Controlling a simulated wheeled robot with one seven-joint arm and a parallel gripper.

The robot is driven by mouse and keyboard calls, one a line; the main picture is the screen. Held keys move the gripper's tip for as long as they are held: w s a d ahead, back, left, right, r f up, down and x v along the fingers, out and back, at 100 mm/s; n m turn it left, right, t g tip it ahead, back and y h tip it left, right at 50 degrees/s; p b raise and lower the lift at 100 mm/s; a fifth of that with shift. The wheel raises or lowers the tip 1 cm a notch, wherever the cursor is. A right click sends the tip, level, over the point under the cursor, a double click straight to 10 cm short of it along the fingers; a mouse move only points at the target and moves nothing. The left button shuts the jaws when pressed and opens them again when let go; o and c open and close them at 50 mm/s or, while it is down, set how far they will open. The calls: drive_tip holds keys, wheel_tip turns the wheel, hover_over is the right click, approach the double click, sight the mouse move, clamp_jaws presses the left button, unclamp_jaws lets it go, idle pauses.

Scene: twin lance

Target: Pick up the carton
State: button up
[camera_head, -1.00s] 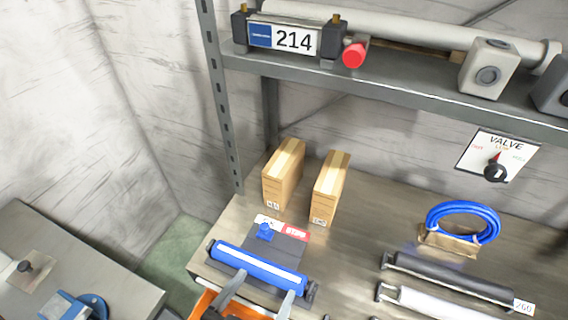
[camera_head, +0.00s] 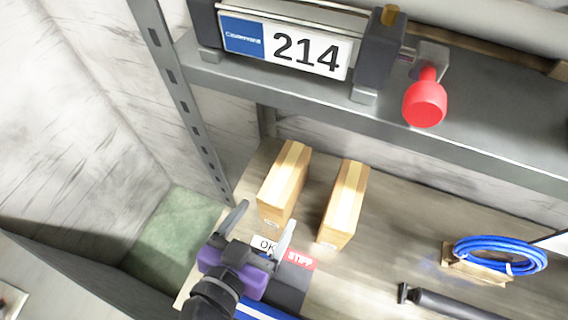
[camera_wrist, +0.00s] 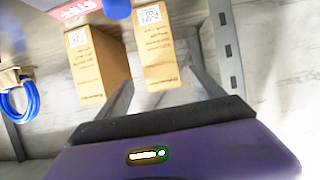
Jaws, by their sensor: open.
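Two brown cartons stand upright side by side on the lower shelf. The left carton (camera_head: 284,184) is just beyond my gripper (camera_head: 262,222) in the head view. The right carton (camera_head: 343,204) stands a short gap to its right. My gripper is open, its two fingers pointing toward the left carton. In the wrist view the left carton (camera_wrist: 159,48) shows between the open fingers (camera_wrist: 158,76), and the other carton (camera_wrist: 95,62) is beside it, partly behind a finger. I cannot tell whether the fingers reach around the carton; nothing is visibly gripped.
A grey upper shelf (camera_head: 300,98) with a 214 sign (camera_head: 306,50) and a red knob (camera_head: 425,102) overhangs the cartons. A slotted post (camera_head: 180,92) rises at the left. A blue roller (camera_head: 262,311) lies in front; a blue hose coil (camera_head: 500,255) lies right.

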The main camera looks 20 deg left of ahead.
sight(285, 186)
drive_tip(key=shift+w+a+f, duration=0.15)
drive_tip(key=shift+w+f, duration=0.05)
drive_tip(key=shift+w, duration=0.4)
drive_tip(key=shift+b+x, duration=1.1)
drive_tip(key=shift+x, duration=2.45)
clamp_jaws()
